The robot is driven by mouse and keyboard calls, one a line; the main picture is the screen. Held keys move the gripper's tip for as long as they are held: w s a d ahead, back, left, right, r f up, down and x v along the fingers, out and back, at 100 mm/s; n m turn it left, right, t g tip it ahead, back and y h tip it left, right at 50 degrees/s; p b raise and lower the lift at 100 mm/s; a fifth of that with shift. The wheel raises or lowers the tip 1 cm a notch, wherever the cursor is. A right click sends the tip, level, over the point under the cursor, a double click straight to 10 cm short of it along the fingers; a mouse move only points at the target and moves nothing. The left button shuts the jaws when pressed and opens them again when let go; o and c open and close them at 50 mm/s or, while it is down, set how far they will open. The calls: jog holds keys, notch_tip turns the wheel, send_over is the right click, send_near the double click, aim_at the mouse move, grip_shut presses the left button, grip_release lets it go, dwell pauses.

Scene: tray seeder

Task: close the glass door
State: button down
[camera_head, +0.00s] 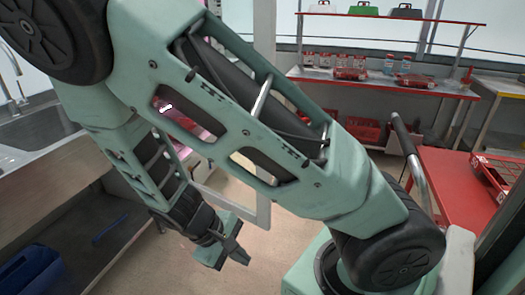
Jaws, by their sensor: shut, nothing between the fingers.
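My gripper (239,256) is at the lower centre, below my folded arm, and points down to the right. Its fingers look shut, with nothing seen between them. A pale frame (263,213) behind my arm looks like the lower corner of the glass door. Most of this door is hidden by my arm, so I cannot tell how far open it stands. The gripper shows in front of and below this frame in the picture. I cannot tell whether they touch.
A sink counter (62,127) stands on the left, with a blue bin (28,272) below. A red cart (450,195) with a curved handle is at the right. A red shelf unit (385,83) with jars and trays stands behind. Some floor is clear around the gripper.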

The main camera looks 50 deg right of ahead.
jog(key=w+d+m+t+h+b, duration=0.15)
jog(key=w+d+h+b, duration=0.45)
jog(key=d, duration=0.9)
jog(key=w+r+t+h, duration=0.5)
jog(key=w+r+h, duration=0.2)
jog(key=w+r, duration=0.35)
jog(key=w+d, duration=0.1)
jog(key=d, duration=1.2)
jog(key=shift+d+n, duration=0.35)
jog(key=shift+w+d, duration=0.1)
jog(key=shift+d, duration=0.05)
